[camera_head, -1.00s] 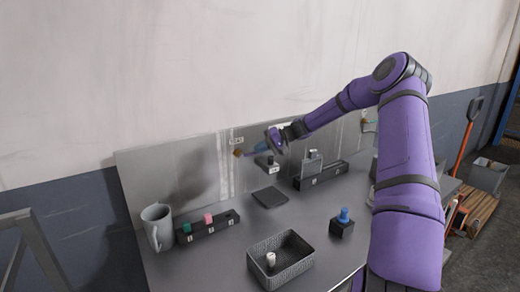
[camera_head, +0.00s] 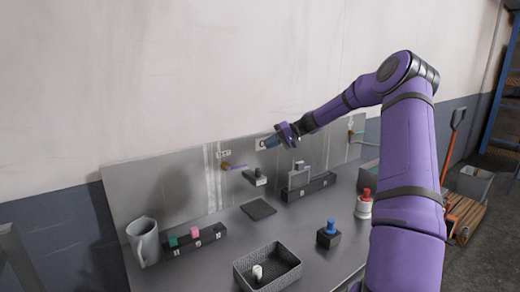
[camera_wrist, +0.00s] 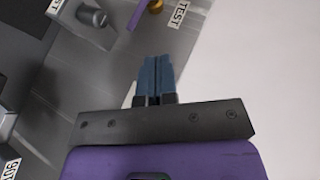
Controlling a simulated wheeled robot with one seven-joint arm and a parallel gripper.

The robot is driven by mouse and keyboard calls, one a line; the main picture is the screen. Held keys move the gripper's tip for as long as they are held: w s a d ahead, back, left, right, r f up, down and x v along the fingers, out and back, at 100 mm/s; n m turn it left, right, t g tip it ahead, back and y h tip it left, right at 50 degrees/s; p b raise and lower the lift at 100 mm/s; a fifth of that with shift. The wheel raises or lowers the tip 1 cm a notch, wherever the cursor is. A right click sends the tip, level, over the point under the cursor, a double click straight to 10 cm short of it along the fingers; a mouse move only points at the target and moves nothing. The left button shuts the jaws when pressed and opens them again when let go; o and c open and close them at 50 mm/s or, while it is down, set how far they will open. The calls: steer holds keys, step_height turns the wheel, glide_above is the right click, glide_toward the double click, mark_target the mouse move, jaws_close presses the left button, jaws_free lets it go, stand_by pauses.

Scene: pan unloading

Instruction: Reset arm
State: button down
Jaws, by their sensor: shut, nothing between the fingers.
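My gripper (camera_head: 270,142) is shut and empty. It is in the air in front of the back panel (camera_head: 140,190), above the workbench, with my arm reaching in from the right. In the wrist view its blue fingers (camera_wrist: 155,75) are pressed together with nothing between them. A small purple lever (camera_head: 238,166) with a brass-coloured base sticks out of the panel, left of and below my gripper and apart from it. The lever also shows at the top of the wrist view (camera_wrist: 138,16), beside a TEST label (camera_wrist: 180,13).
On the bench are a grey mug (camera_head: 146,240), a block with teal and pink pegs (camera_head: 196,242), a mesh basket (camera_head: 285,274) holding a white piece, a dark pad (camera_head: 258,209), a blue-knobbed block (camera_head: 328,238) and a red-topped white item (camera_head: 364,205). The bench's middle is open.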

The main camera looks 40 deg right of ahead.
steer(key=shift+s+d+r, duration=0.15)
steer(key=shift+s+d, duration=0.05)
steer(key=shift+d, duration=0.2)
steer(key=shift+a, duration=0.1)
steer(key=s+a+r+n+g+h, duration=0.1)
steer(key=s+a+r+g+h, duration=0.15)
steer(key=s+a, duration=0.4)
steer(key=s+a+r+n+g+h, duration=0.1)
steer(key=s+a+r+h, duration=0.15)
steer(key=a, duration=0.65)
steer(key=s+a+r+n+g+h, duration=0.1)
steer(key=s+a+r+h, duration=0.1)
steer(key=s+a+r, duration=0.4)
steer(key=s+a+t+h, duration=0.1)
steer(key=s+a+h, duration=0.1)
steer(key=s, duration=1.1)
steer(key=s+a+t+h, duration=0.2)
steer(key=s+a, duration=0.2)
steer(key=s, duration=1)
steer(key=shift+s+r, duration=0.2)
steer(key=shift+r, duration=0.1)
